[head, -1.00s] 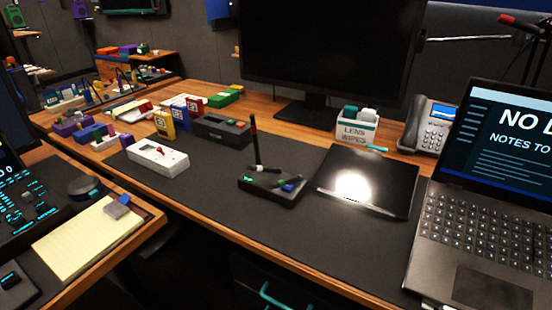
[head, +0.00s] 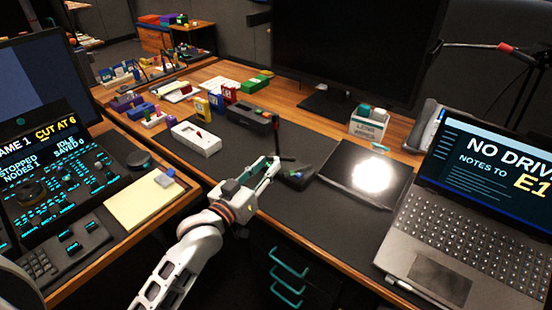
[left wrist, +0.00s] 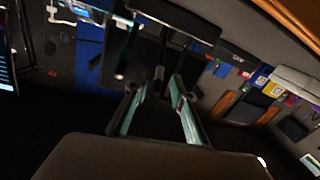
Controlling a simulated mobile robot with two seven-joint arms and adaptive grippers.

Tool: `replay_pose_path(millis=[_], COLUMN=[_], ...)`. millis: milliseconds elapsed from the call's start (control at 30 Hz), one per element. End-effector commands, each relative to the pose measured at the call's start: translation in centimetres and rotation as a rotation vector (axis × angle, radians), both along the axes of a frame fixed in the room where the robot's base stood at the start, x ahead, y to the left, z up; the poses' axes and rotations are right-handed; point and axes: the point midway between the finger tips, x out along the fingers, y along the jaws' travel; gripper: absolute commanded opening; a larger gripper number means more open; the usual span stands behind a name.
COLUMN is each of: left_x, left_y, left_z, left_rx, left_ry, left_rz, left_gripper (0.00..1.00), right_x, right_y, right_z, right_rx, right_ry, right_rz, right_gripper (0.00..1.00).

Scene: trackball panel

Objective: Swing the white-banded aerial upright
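A low black device (head: 297,176) with a green light and a blue part sits on the dark desk mat. A dark aerial with a red tip (head: 277,135) stands nearly upright on it. A second dark aerial (head: 287,159) lies roughly flat across the device; its white band is hard to make out now, with my gripper close in front. My left gripper (head: 268,170) is at the device's left side, its teal fingers close to the aerials; contact cannot be told. In the left wrist view the fingers (left wrist: 157,92) stand apart. My right gripper is out of view.
A white switch box (head: 197,138) and a dark grey box (head: 245,117) sit left of and behind the device. A glossy black panel (head: 365,178) lies to its right. A monitor (head: 345,50) stands behind, and a laptop (head: 470,215) at the right. The front mat is clear.

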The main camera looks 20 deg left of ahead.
Motion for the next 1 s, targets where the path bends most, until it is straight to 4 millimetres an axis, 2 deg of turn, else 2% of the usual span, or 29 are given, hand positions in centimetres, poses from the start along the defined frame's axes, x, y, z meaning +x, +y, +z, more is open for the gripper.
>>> replay_pose_path(millis=[100, 300, 633, 667, 733, 767, 1000], left_x=[1.8, 3.5, 3.9, 3.9, 3.9, 3.9, 4.0], left_y=[-0.5, -0.9, -1.0, -1.0, -1.0, -1.0, -1.0], left_z=[-0.1, -0.1, 0.0, 0.0, 0.0, 0.0, 0.1], left_rx=[0.000, 0.000, 0.001, 0.001, 0.001, 0.001, 0.001], left_ry=[0.000, 0.001, 0.000, 0.000, 0.000, 0.000, 0.001], left_rz=[-0.001, -0.001, -0.001, -0.001, -0.001, -0.001, -0.001], left_gripper=[0.24, 0.24, 0.24, 0.22, 0.04, 0.00, 0.00], right_x=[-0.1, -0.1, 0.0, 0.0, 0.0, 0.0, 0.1], right_y=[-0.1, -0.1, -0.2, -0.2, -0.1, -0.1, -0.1], right_z=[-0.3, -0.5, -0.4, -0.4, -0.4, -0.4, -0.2], right_rx=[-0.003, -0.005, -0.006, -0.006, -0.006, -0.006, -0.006], right_ry=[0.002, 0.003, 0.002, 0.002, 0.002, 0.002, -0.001], right_rz=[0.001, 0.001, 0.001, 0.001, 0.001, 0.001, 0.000], right_gripper=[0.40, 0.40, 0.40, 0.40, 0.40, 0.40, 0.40])
